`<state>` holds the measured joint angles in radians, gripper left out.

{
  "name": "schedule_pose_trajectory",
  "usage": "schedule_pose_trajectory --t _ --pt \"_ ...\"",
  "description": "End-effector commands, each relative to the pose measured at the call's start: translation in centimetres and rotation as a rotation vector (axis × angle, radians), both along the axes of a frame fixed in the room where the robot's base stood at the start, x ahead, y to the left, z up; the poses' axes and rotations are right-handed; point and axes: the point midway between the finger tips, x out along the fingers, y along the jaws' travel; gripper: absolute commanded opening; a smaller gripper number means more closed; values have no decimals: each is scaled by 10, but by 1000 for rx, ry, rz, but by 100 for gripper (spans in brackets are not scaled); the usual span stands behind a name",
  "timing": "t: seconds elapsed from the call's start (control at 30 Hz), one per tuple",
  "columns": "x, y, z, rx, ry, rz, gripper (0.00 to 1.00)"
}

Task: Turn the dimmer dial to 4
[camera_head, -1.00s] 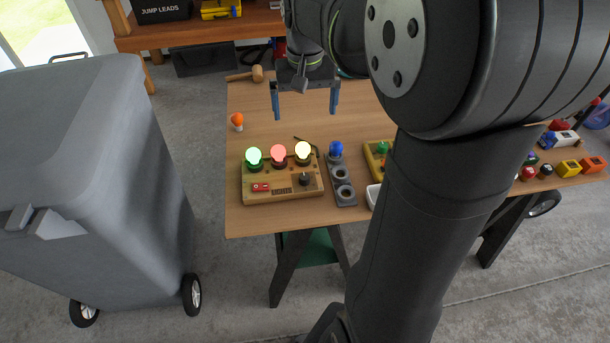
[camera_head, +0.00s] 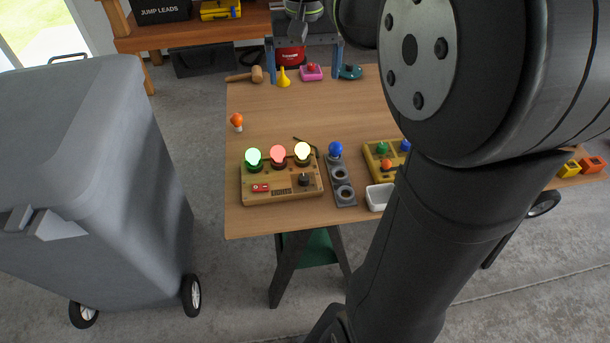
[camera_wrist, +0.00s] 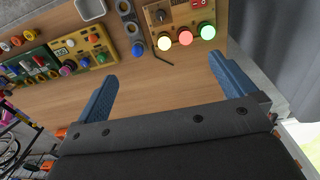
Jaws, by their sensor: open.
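The dimmer dial (camera_head: 305,180) is a dark knob on the right part of a wooden lamp box (camera_head: 283,198) near the table's front left. The dial also shows at the top of the wrist view (camera_wrist: 162,16). Its setting is too small to read. Green, red and yellow bulbs (camera_head: 278,154) glow along the box's back. My gripper (camera_head: 305,75) is open and empty, near the table's far edge in the head view and well apart from the box. Its two blue fingers (camera_wrist: 163,75) are spread wide in the wrist view, with bare wood between them.
A grey bulb holder (camera_head: 342,180) with a blue bulb stands right of the box. A white tray (camera_head: 379,197) and a yellow board (camera_head: 377,165) are further right. An orange bulb (camera_head: 237,121) lies at left. The middle table is clear.

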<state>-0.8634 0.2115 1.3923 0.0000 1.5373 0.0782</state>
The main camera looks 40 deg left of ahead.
Motion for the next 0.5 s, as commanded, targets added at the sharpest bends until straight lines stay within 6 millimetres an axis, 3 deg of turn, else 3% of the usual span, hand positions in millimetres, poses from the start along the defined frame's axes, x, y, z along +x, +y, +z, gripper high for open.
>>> schedule_pose_trajectory --t 0.37,0.5 --pt "0 0 7 -1 1 0 98" --pt "0 0 7 -1 1 0 71"
